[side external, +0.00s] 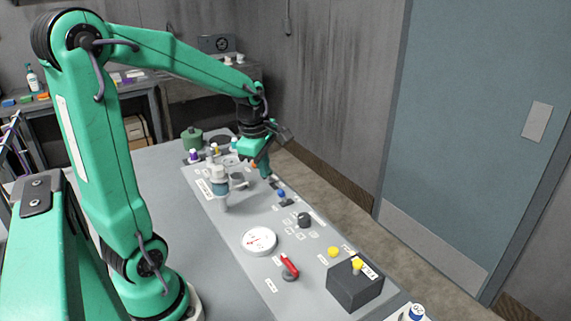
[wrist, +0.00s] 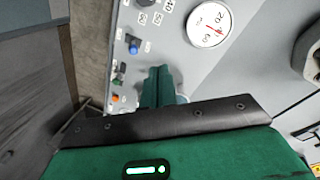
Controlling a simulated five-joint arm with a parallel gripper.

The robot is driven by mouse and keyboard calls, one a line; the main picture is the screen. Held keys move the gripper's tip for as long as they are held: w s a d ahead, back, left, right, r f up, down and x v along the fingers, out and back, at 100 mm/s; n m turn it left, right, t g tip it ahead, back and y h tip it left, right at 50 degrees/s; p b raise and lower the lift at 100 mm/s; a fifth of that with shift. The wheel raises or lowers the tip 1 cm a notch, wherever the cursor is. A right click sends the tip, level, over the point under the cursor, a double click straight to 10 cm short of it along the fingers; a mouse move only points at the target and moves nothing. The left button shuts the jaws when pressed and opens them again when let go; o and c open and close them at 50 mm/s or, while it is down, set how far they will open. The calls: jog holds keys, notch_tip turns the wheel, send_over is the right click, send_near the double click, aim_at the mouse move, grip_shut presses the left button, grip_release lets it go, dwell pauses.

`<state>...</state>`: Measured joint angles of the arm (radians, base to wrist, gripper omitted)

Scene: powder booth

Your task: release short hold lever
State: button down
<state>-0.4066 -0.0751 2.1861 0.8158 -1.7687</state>
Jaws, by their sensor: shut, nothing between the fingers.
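My gripper (side external: 265,169) is shut and empty, pointing down over the far part of the grey control panel (side external: 232,220). In the wrist view its green fingers (wrist: 160,86) are together, beside a row of small controls. A small blue-tipped control (side external: 281,193) sits just in front of the fingers; it also shows in the wrist view (wrist: 134,44). An orange-tipped control (wrist: 115,98) is farther along the row. A red-handled lever (side external: 289,266) stands tilted near the panel's near end. The labels are too small to tell which is the short hold lever.
A white dial gauge (side external: 259,240), a black knob (side external: 304,219) and a black box with a yellow knob (side external: 355,285) occupy the near panel. A white and teal upright fitting (side external: 218,184) stands left of my gripper. A green round object (side external: 191,138) is at the far end.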

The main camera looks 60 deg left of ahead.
aim_at(283, 196)
jog(key=w+a+f+n+g, duration=0.1)
jog(key=a+f+n, duration=0.3)
jog(key=a+n, duration=0.2)
jog(key=shift+f+n, duration=0.4)
jog(key=shift+n, duration=0.7)
jog(key=f, duration=0.6)
jog(key=w+a+f, duration=0.1)
jog(key=f, duration=0.3)
jog(key=shift+w+d+r, duration=0.15)
jog(key=shift+w+r, duration=0.1)
jog(key=shift+w, duration=0.2)
jog(key=shift+w+d+r, duration=0.15)
jog(key=shift+w+r, duration=0.05)
jog(key=shift+w, duration=0.25)
jog(key=shift+w+d+r, duration=0.15)
jog(key=shift+w+r, duration=0.05)
jog(key=shift+w, duration=0.25)
jog(key=shift+w+d+r, duration=0.1)
jog(key=shift+w+r, duration=0.1)
jog(key=shift+w, duration=0.2)
